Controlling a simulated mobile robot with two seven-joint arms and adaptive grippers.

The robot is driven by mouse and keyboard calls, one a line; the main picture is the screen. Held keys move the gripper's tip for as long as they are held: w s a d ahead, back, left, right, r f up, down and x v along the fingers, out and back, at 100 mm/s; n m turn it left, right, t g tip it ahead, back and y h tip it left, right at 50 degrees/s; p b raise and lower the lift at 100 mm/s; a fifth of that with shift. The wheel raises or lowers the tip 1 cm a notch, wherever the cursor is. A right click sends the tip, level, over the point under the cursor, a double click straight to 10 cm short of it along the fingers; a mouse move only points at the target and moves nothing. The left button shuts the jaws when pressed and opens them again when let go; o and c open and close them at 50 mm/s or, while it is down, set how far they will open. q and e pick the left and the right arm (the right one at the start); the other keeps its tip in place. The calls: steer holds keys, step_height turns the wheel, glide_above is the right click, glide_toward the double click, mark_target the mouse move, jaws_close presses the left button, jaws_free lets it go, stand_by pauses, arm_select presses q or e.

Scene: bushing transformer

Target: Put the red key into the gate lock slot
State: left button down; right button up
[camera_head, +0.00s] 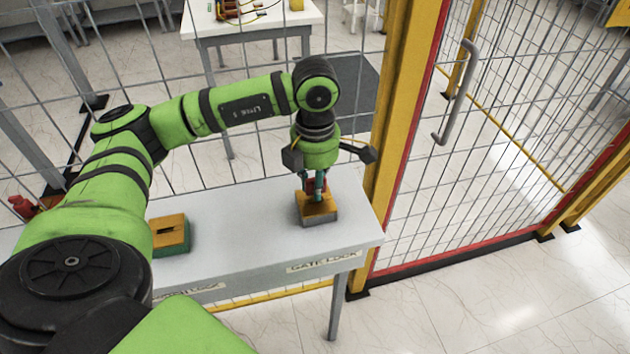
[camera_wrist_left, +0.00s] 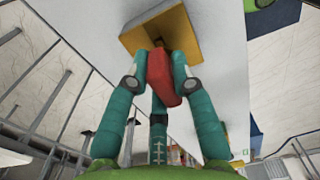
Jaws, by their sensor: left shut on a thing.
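My left gripper (camera_head: 315,190) points down over the gate lock block (camera_head: 318,215), near the right end of the grey table. Its teal fingers are shut on the red key (camera_head: 309,184). In the left wrist view the red key (camera_wrist_left: 162,76) sits between the fingers of the left gripper (camera_wrist_left: 160,88). The key's far end is at or very close to the yellow top of the gate lock block (camera_wrist_left: 188,36), beside a dark patch there. I cannot tell whether the key's end is inside the slot. My right gripper is not in view.
A second yellow-topped block (camera_head: 170,235) with a green side stands further left on the grey table (camera_head: 245,225). The table's front carries a "GATE LOCK" label (camera_head: 323,261). A yellow post (camera_head: 402,130) and mesh gate (camera_head: 500,150) with a grey handle (camera_head: 458,95) stand right.

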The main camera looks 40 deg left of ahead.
arm_select(q)
steer(key=shift+f+b, duration=0.7)
steer(key=shift+b, duration=0.05)
stand_by(0.9)
steer(key=c, duration=1)
jaws_free()
steer(key=shift+r, duration=0.1)
